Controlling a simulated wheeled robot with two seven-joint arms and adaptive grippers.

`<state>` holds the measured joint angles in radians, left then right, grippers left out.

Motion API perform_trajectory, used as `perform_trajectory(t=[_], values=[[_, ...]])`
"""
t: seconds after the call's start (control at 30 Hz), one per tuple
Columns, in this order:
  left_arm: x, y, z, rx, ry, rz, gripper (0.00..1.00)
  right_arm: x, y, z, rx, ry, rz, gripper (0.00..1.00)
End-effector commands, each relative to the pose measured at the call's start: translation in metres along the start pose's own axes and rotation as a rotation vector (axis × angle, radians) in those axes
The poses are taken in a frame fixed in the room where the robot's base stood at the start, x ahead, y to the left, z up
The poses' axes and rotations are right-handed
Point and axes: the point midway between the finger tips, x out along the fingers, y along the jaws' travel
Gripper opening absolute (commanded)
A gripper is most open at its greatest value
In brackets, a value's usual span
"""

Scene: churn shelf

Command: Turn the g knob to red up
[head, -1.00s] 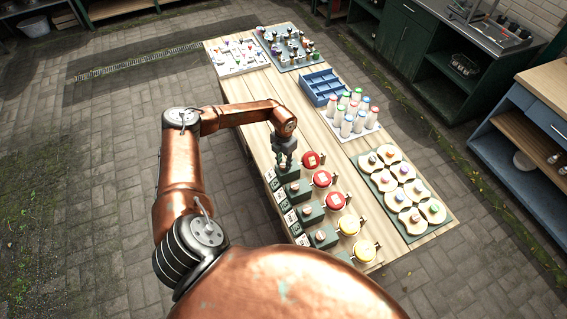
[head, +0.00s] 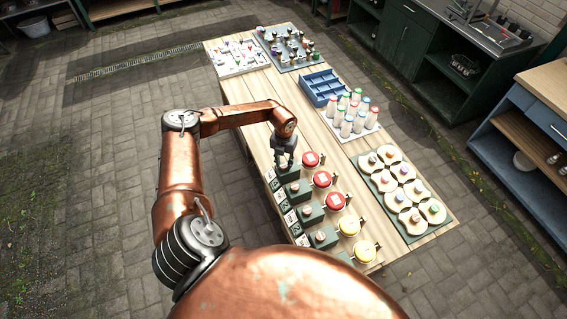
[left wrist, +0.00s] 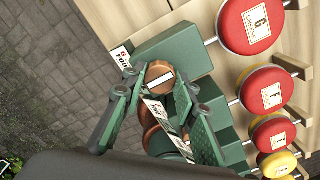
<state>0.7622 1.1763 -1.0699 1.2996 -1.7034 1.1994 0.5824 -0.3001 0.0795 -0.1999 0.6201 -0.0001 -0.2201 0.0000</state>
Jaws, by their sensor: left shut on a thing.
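The g unit shows in the left wrist view as a green box (left wrist: 178,46) with a round copper-coloured knob (left wrist: 160,70) that bears a white bar. Beside it is a red disc labelled G CHEESE (left wrist: 250,27), joined by a thin rod, red face up. In the head view this red disc (head: 310,159) is the farthest of the row. My left gripper (left wrist: 160,82) has one finger on each side of the knob and is shut on it. In the head view the gripper (head: 285,162) points down over the far green box. My right gripper is not in view.
Toward me are more boxes with discs: red F (left wrist: 266,91), another red one (head: 335,201) and yellow ones (head: 349,225). A tray of coloured-top bottles (head: 352,120), a blue divided tray (head: 320,87) and a board of round pale pieces (head: 402,190) stand on the wooden table.

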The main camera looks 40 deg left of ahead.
Motion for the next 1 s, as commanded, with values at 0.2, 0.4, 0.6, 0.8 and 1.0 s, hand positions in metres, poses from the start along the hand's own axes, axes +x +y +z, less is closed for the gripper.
perform_trajectory(t=[0.2, 0.4, 0.6, 0.8, 1.0], values=[[-0.002, 0.001, 0.003, -0.002, -0.006, -0.001, 0.02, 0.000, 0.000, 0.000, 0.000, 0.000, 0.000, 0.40], [-0.002, 0.000, 0.002, -0.001, -0.004, 0.000, 0.39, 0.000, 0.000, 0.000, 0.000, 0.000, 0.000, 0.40], [-0.001, 0.000, 0.001, 0.000, -0.002, 0.000, 0.44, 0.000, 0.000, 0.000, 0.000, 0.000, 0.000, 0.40], [-0.003, 0.000, 0.001, 0.001, -0.002, 0.000, 0.44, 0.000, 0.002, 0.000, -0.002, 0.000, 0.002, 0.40], [-0.030, 0.001, 0.001, 0.002, -0.004, 0.000, 0.44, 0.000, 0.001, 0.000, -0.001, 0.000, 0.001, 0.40]])
